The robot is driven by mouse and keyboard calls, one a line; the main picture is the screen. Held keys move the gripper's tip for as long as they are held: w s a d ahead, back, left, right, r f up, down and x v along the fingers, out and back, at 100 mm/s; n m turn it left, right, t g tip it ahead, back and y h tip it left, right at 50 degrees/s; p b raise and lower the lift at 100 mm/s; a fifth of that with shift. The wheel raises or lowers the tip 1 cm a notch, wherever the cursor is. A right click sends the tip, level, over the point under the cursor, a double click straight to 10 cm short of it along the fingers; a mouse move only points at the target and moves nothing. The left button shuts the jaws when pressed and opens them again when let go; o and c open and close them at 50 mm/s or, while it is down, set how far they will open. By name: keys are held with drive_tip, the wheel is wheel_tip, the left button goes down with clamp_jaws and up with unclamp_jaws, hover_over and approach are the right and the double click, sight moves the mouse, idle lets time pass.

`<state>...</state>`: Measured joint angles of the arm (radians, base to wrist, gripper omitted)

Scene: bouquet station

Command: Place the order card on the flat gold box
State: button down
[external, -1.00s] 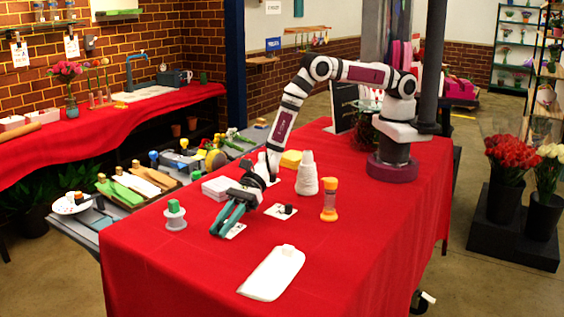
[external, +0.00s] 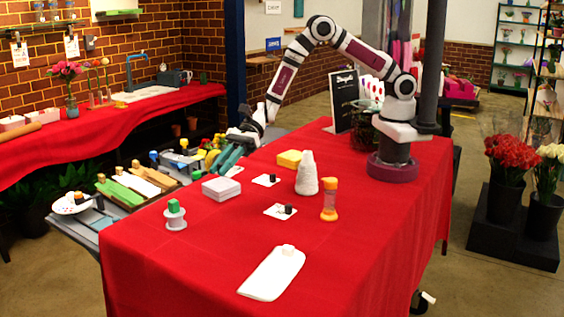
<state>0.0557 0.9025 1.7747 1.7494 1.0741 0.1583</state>
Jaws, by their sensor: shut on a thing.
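My gripper (external: 222,168) has teal fingers and hangs over the back left edge of the red table, above the white box. It is shut on a small white order card (external: 235,171), which is mostly hidden by the fingers. A flat yellow-gold box (external: 289,158) lies on the table to the right of my gripper, apart from it, with nothing on top.
A white box (external: 221,188) and a green-topped spool (external: 175,214) stand at the left. A white cone (external: 307,174) and an orange timer (external: 329,200) stand at the right. A white board (external: 272,274) lies in front. A cluttered side bench (external: 135,188) borders the table's left.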

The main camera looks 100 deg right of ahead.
drive_tip(key=shift+s+d+r, duration=0.1)
drive_tip(key=shift+d+r, duration=0.1)
drive_tip(key=shift+d, duration=0.25)
drive_tip(key=s+d+r, duration=0.1)
drive_tip(key=s+d, duration=0.4)
drive_tip(key=d, duration=0.5)
drive_tip(key=s+d, duration=0.4)
drive_tip(key=d, duration=0.7)
drive_tip(key=s+d+r, duration=0.1)
drive_tip(key=s+d, duration=0.4)
drive_tip(key=s, duration=0.7)
drive_tip(key=s+d+r, duration=0.1)
drive_tip(key=s+d, duration=0.4)
drive_tip(key=s, duration=0.6)
hover_over(290, 157)
wheel_tip(290, 157, down, 6)
drive_tip(key=shift+s+f, duration=0.15)
drive_tip(key=shift+h, duration=0.3)
drive_tip(key=shift+w+f, duration=0.2)
drive_tip(key=shift+f, duration=1.95)
drive_tip(key=shift+f, duration=0.1)
